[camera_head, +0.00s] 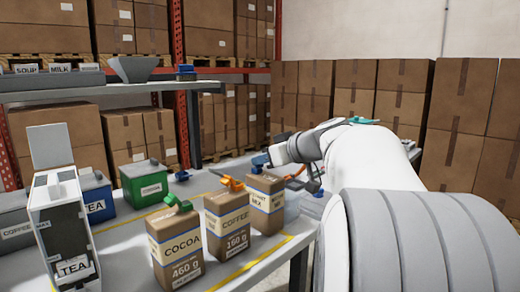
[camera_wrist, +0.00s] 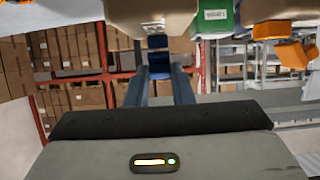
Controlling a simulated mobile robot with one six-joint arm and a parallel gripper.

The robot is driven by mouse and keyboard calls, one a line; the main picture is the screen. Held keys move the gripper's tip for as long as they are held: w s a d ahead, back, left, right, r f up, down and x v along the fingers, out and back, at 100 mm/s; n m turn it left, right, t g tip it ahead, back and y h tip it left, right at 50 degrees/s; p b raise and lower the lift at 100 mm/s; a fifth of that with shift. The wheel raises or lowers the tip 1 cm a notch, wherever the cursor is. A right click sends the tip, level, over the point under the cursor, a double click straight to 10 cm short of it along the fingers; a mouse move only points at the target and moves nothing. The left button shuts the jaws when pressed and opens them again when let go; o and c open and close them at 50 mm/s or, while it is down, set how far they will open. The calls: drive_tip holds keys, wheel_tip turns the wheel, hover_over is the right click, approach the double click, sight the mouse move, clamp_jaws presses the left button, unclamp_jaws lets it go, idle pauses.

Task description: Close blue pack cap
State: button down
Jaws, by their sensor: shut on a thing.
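The blue pack cap (camera_head: 261,161) shows in the head view above the third brown pack (camera_head: 265,197), the rightmost of three, with a partly readable label. In the wrist view, which looks upside down, the blue cap (camera_wrist: 158,62) sits between my two fingers. The tan pack (camera_wrist: 150,15) is at the top of that picture, just beyond the fingertips. My gripper (camera_wrist: 158,85) is shut on the blue cap. In the head view my white wrist hides most of the gripper. I cannot tell how far the cap is closed.
A coffee pack (camera_head: 228,222) with an orange cap (camera_head: 232,183) and a cocoa pack (camera_head: 175,245) with a green cap (camera_head: 178,203) stand close by on the left. A tea dispenser (camera_head: 62,215) and a green bin (camera_head: 145,182) stand further left. Shelves and cartons are behind.

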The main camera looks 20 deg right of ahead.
drive_tip(key=g+p, duration=0.1)
drive_tip(key=p, duration=0.1)
drive_tip(key=r+g+h+p, duration=0.1)
drive_tip(key=p, duration=0.1)
drive_tip(key=w+g+p, duration=0.1)
drive_tip(key=p, duration=0.1)
drive_tip(key=shift+w+a+r+g, duration=0.1)
drive_tip(key=shift+a+r+g, duration=0.15)
drive_tip(key=shift+r+g, duration=0.1)
drive_tip(key=g+h+p, duration=0.1)
drive_tip(key=p, duration=0.3)
drive_tip(key=shift+w+a+f, duration=0.1)
drive_tip(key=shift+w, duration=0.1)
drive_tip(key=g+p, duration=0.1)
drive_tip(key=p, duration=0.2)
drive_tip(key=g+p, duration=0.1)
drive_tip(key=shift+w+a+f+g+h, duration=0.1)
drive_tip(key=shift+w+f+g+h, duration=0.2)
drive_tip(key=shift+g+h, duration=0.1)
drive_tip(key=shift+w+f+g+p, duration=0.15)
drive_tip(key=shift+g+p, duration=0.1)
drive_tip(key=shift+p, duration=0.55)
drive_tip(key=shift+f, duration=0.1)
drive_tip(key=c, duration=1.2)
unclamp_jaws()
drive_tip(key=shift+c, duration=0.2)
